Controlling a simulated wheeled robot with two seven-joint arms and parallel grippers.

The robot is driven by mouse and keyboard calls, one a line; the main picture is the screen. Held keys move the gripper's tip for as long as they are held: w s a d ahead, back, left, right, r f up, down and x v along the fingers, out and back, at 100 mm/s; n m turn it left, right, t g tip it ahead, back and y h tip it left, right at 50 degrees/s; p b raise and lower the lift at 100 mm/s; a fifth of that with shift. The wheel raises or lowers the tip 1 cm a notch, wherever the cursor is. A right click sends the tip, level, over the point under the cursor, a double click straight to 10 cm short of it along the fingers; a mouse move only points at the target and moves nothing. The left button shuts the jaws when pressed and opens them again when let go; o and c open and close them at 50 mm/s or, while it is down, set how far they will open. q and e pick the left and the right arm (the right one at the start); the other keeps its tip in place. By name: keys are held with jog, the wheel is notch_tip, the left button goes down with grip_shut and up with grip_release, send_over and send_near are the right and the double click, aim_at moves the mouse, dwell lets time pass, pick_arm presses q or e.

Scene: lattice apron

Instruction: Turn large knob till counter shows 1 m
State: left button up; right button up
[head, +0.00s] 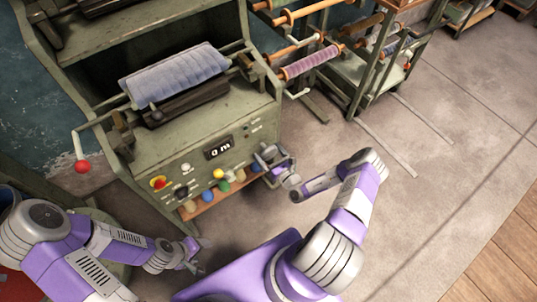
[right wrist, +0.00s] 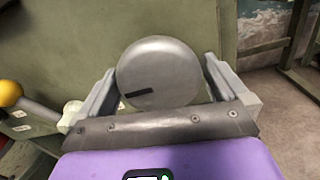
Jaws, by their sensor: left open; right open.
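The large knob (right wrist: 165,68) is a grey round disc with a short black mark on its lower left part. In the right wrist view it lies between the two fingers of my right gripper (right wrist: 160,85), which is open with one finger on each side. I cannot tell whether either finger touches it. In the head view my right gripper (head: 270,158) is at the right end of the machine's front panel and largely hides the knob. The counter (head: 218,149) is a dark display reading 0 m. My left gripper (head: 190,254) is open and empty, low in front of the machine.
The green machine (head: 160,145) carries a blue-grey roll (head: 174,73) and a crank with a red ball (head: 82,166). A red button (head: 158,183) and several coloured knobs line the panel left of the right gripper. A rack of rolls (head: 310,62) stands behind. Floor at right is clear.

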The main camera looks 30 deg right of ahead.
jog(key=shift+w, duration=0.1)
jog(key=c, duration=0.8)
jog(key=shift+o, duration=0.2)
jog(key=shift+m, duration=0.4)
jog(key=m+p, duration=0.1)
jog(key=m, duration=0.1)
jog(key=shift+m, duration=0.4)
jog(key=m, duration=0.3)
jog(key=shift+a+m, duration=0.1)
jog(key=shift+m, duration=0.2)
jog(key=m, duration=0.3)
jog(key=shift+r+m, duration=0.1)
jog(key=shift+m, duration=0.2)
jog(key=shift+a+m, duration=0.1)
jog(key=shift+m, duration=1.8)
